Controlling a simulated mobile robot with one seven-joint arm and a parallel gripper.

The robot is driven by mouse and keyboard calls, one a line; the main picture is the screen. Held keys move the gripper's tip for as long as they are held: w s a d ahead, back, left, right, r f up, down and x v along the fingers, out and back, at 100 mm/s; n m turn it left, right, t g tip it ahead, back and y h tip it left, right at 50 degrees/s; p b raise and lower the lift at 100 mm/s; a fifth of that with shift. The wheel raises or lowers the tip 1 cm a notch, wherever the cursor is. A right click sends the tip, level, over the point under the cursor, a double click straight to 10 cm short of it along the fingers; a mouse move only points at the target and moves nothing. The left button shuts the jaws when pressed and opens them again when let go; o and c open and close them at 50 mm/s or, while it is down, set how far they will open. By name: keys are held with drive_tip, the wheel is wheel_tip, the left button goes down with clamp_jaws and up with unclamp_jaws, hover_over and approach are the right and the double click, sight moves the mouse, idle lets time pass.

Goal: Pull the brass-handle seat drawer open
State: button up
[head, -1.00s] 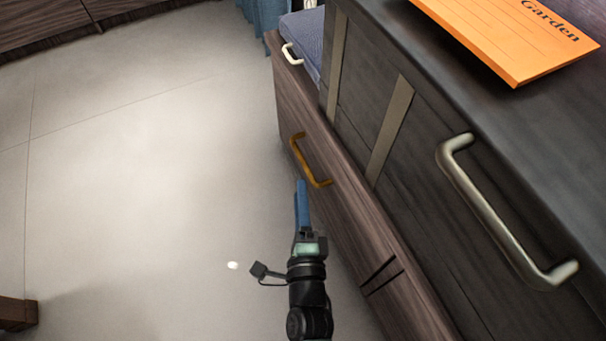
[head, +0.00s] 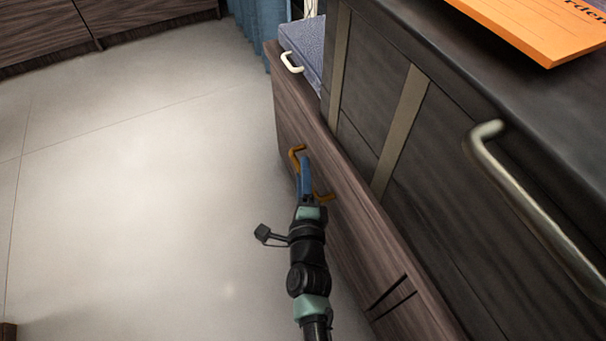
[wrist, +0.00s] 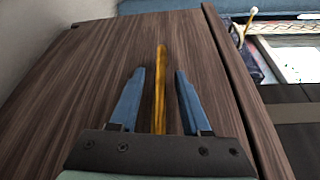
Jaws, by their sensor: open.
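The brass handle (head: 297,153) is a golden bar on the dark wood front of the seat drawer (head: 345,208). In the head view my gripper (head: 305,165) covers the middle of the handle. In the wrist view the handle (wrist: 160,85) runs between the two blue fingers of my gripper (wrist: 158,100), with a visible gap on each side. The gripper is open around the handle and not closed on it. The drawer front (wrist: 100,60) fills much of the wrist view. The drawer front looks flush with the seat base.
A dark cabinet with a large metal handle (head: 535,205) stands at the right, with an orange notebook (head: 545,25) on top. A pale handle (head: 291,63) sits by the blue seat cushion (head: 303,45). The floor (head: 140,200) at the left is clear.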

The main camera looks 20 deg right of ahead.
drive_tip(key=shift+w+d, duration=0.1)
drive_tip(key=shift+w, duration=0.15)
clamp_jaws()
idle(1.4)
